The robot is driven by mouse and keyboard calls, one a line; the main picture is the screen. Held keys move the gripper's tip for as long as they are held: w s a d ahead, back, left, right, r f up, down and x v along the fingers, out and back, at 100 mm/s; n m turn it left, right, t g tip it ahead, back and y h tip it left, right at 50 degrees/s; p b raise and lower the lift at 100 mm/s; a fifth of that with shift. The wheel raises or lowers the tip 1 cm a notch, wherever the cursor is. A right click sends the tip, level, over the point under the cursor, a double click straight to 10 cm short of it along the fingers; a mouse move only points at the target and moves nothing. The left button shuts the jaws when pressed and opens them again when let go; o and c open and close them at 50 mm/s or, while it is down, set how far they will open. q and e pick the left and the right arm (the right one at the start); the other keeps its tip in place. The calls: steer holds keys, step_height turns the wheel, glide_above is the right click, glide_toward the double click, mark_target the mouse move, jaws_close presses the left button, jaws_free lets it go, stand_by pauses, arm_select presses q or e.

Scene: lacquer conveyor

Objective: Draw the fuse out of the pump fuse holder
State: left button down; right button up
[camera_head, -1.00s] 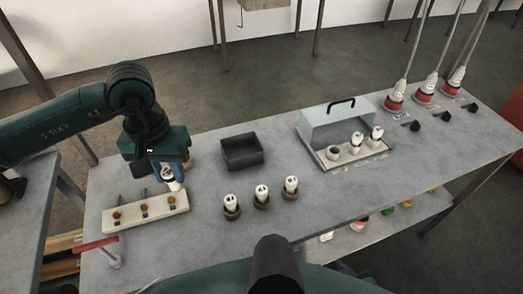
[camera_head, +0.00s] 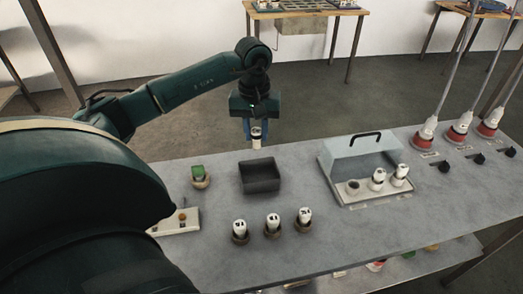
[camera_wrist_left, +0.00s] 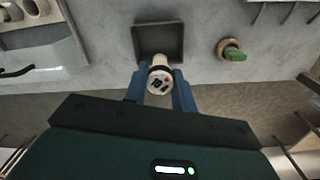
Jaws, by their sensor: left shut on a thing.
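My left gripper (camera_head: 257,138) is shut on a white fuse (camera_head: 257,133), held above the far edge of the bench, behind the black tray. I cannot read which holder is the pump's. My right gripper is not in view.
A black open tray (camera_head: 260,186) stands mid-bench, apparently empty. Several white fuses (camera_head: 273,222) stand in round bases in front. A green piece (camera_head: 198,172) stands in a base at left. Red-based poles (camera_head: 424,138) and black knobs line the right. My arm hides the bench's left end.

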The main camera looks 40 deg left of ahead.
arm_select(q)
step_height(320, 180, down, 6)
steer(key=a+b, duration=0.1)
steer(key=b, duration=0.2)
steer(key=shift+a+b, duration=0.3)
steer(key=shift+b, duration=0.05)
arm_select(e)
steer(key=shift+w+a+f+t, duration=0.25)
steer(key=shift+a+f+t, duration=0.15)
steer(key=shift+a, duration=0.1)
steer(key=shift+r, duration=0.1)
arm_select(q)
steer(key=c, duration=1.1)
jaws_free()
step_height(320, 180, up, 13)
steer(key=shift+s+a+r, duration=0.1)
steer(key=shift+s, duration=0.05)
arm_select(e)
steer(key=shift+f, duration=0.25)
